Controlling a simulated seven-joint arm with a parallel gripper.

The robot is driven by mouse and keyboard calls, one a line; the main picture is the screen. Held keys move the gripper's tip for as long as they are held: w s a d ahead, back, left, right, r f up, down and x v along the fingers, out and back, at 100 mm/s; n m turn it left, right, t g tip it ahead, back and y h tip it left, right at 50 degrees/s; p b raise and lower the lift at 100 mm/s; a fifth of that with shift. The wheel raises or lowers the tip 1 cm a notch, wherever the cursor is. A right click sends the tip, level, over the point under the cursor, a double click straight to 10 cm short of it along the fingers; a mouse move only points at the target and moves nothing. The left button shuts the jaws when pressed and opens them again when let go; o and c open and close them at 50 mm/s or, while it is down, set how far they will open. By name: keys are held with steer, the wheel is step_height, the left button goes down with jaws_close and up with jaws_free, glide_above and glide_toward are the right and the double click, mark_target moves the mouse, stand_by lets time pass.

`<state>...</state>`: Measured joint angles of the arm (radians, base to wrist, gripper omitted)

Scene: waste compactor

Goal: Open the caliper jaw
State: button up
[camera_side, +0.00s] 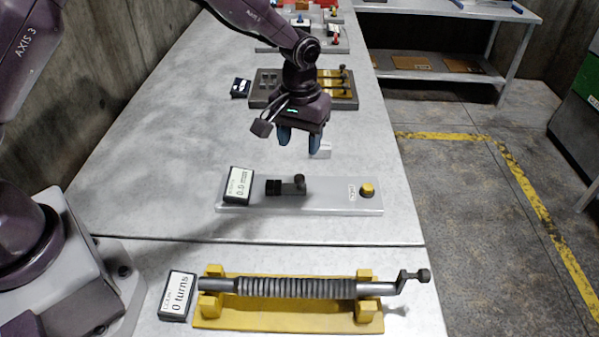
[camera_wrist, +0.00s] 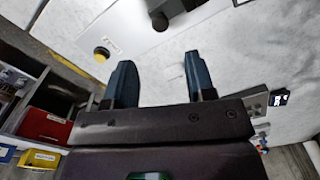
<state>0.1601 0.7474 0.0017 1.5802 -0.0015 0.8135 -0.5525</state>
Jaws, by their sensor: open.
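The caliper is a light grey plate (camera_side: 330,203) on the table, with a small display (camera_side: 238,186) reading about 0.0 mm at its left end. Its dark jaw (camera_side: 287,188) has an upright knob (camera_side: 299,179) and appears closed. A yellow button (camera_side: 367,190) sits at the plate's right end. My gripper (camera_side: 300,142) hangs above and behind the plate, open and empty, apart from the jaw. In the wrist view, my two blue fingers (camera_wrist: 160,62) are spread. The plate (camera_wrist: 138,32), yellow button (camera_wrist: 101,54) and part of the dark jaw (camera_wrist: 160,18) show beyond them.
A yellow stand (camera_side: 290,312) in front carries a threaded rod (camera_side: 300,286) with a crank; its display (camera_side: 177,296) reads 0 turns. Behind my gripper is a grey tray (camera_side: 265,88) beside a yellow rack (camera_side: 338,88). The table between these is mostly clear.

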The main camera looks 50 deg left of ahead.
mark_target(300, 176)
step_height(300, 176, down, 9)
steer(key=shift+r, duration=0.1)
stand_by(0.3)
